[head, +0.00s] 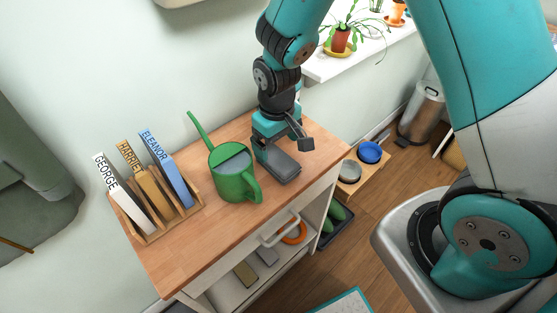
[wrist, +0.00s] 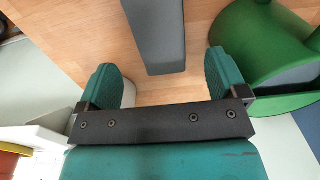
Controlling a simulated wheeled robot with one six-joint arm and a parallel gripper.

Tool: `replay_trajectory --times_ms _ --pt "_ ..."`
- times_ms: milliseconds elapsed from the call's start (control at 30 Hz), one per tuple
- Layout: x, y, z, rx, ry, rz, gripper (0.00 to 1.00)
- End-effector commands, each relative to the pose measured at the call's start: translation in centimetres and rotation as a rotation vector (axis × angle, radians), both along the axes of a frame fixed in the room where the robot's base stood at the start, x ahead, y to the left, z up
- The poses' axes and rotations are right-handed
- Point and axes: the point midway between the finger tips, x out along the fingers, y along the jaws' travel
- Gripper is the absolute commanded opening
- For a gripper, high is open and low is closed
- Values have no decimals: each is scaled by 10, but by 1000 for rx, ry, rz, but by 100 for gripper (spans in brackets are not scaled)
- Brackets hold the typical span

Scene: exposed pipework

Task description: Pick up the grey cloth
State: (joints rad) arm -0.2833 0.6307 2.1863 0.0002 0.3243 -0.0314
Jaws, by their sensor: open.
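The grey cloth (head: 281,166) looks like a thick folded slab and lies on the wooden top of the trolley, right of the green watering can. My gripper (head: 282,143) is above and around its far end, pointing down. In the wrist view, my open gripper (wrist: 164,78) has its two teal fingers wide apart. The grey cloth (wrist: 158,35) shows between and beyond them, with bare wood on both sides. Neither finger visibly touches it. My gripper hides part of the cloth in the head view.
The green watering can (head: 235,173) stands close to the cloth; it also shows near the right finger in the wrist view (wrist: 250,40). A wooden rack (head: 152,236) holds labelled books at the left. The trolley top's front (head: 210,249) is clear.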

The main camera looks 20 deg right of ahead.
Motion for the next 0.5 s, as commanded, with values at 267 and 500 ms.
replay_trajectory --times_ms 267,500 --pt "-1 0 -44 -1 4 0 92" --pt "0 0 -54 0 -1 0 92"
